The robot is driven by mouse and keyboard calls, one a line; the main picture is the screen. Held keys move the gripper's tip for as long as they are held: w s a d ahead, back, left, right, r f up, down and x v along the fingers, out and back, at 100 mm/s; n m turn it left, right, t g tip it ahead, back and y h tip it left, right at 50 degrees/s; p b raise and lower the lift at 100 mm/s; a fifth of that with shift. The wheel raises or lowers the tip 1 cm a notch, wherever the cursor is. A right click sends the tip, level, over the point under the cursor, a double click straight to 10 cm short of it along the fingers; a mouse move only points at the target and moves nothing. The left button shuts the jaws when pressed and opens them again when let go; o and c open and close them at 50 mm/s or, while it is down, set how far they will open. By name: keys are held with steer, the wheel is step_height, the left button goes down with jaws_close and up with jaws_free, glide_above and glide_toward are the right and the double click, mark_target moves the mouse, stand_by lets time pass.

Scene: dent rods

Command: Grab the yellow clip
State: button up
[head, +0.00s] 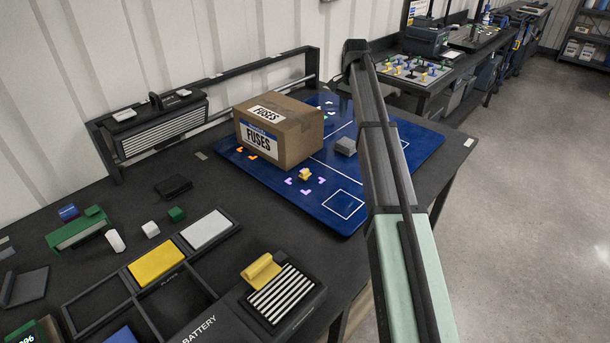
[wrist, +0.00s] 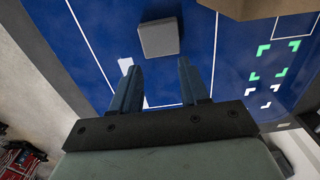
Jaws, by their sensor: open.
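A small yellow piece (head: 305,174) sits on the blue mat in front of the cardboard box, among purple corner marks. A larger yellow curved piece (head: 262,269) lies at the edge of a black-and-white striped block (head: 284,296) near the front. Neither shows in the wrist view. My gripper (wrist: 156,75) is open and empty above the blue mat, with a grey block (wrist: 159,38) beyond its fingertips. My arm hides the gripper in the head view.
The FUSES box (head: 279,130) stands on the blue mat (head: 420,147); the grey block (head: 346,146) sits to its right. A black tray with yellow (head: 156,262) and white (head: 206,230) panels lies at the front. Small green and white blocks lie at left.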

steer(key=n, duration=3.6)
glide_toward(304, 171)
steer(key=shift+n, duration=0.3)
steer(key=f, duration=0.4)
steer(key=shift+s, duration=0.2)
steer(key=shift+w+f, duration=0.2)
steer(key=shift+f, duration=3)
jaws_close()
